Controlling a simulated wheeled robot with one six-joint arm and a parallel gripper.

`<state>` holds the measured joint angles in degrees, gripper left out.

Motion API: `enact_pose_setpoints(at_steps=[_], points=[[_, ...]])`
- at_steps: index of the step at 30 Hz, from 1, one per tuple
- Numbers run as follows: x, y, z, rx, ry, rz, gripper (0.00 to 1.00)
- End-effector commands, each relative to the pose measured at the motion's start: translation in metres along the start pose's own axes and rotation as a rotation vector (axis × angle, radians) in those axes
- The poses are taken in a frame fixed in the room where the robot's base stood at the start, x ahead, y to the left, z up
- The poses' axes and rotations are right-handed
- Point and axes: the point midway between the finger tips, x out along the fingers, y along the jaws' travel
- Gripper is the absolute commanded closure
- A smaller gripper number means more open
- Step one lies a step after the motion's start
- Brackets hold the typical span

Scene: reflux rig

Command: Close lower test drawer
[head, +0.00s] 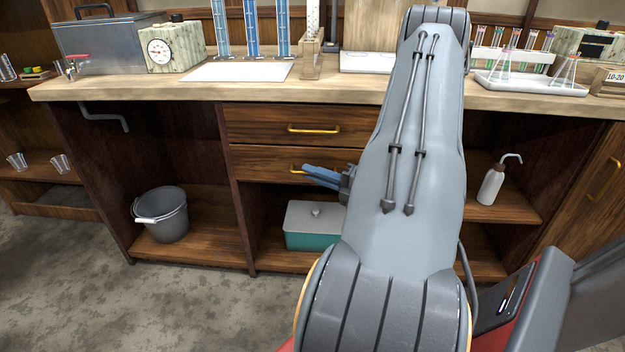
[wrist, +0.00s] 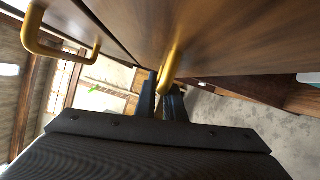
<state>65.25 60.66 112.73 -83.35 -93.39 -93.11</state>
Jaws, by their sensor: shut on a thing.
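The lower drawer (head: 262,164) is a brown wooden front under the upper drawer (head: 262,126), with a brass bar handle (head: 294,168). In the head view its front looks nearly flush with the upper one; any small gap is hard to tell. My gripper (head: 312,173) is at this handle, its blue fingers reaching in from the right. In the wrist view, my gripper (wrist: 166,88) is shut on the lower handle (wrist: 171,63), close to the wooden front (wrist: 225,35). My arm hides the right part of both drawers.
The upper drawer's handle (wrist: 60,45) juts out nearby. Below the drawer, a teal box (head: 312,240) with a grey lid stands on the cabinet shelf. A grey bucket (head: 165,216) stands at left. The worktop (head: 150,88) overhead carries glassware. The floor in front is clear.

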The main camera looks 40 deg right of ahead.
Motion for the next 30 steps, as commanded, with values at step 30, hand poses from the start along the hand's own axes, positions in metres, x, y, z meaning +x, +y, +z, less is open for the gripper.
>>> enact_pose_setpoints(at_steps=[30], points=[[-0.042,0.0,0.005,-0.003,-0.008,-0.001,0.72]])
